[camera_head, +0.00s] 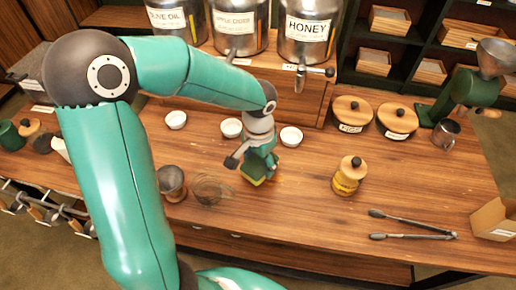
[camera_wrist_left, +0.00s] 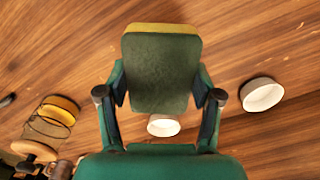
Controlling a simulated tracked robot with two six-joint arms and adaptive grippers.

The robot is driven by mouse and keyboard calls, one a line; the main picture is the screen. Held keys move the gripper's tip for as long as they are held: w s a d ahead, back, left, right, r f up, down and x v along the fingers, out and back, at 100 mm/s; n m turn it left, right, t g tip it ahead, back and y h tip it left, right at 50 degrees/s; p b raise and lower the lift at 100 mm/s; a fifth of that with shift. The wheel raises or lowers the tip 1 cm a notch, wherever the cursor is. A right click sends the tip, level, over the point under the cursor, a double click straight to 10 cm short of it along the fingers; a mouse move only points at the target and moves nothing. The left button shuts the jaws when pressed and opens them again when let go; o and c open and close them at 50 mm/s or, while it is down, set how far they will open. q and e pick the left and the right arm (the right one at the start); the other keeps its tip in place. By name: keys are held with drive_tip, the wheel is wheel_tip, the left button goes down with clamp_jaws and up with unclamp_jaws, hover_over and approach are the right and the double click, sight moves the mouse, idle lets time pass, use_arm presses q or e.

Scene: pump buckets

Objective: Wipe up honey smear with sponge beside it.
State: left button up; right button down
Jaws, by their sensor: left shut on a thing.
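My left gripper (camera_head: 257,172) is shut on the sponge (camera_head: 251,181), low over the wooden counter in the middle of the head view. In the left wrist view the sponge (camera_wrist_left: 160,75) shows its dark green face and a yellow far edge, pinched between the two fingers of the gripper (camera_wrist_left: 160,98). Whether the sponge touches the counter I cannot tell. I cannot make out the honey smear clearly in either view; the gripper and sponge may cover it. My right gripper is not in view.
Small white bowls (camera_head: 291,136) stand behind the gripper. A honey dispenser (camera_head: 307,38) stands behind. The front centre counter is clear.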

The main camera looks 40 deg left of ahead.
sight(259, 163)
use_arm(q)
drive_tip(key=shift+r+p, duration=1.05)
drive_tip(key=shift+r, duration=0.7)
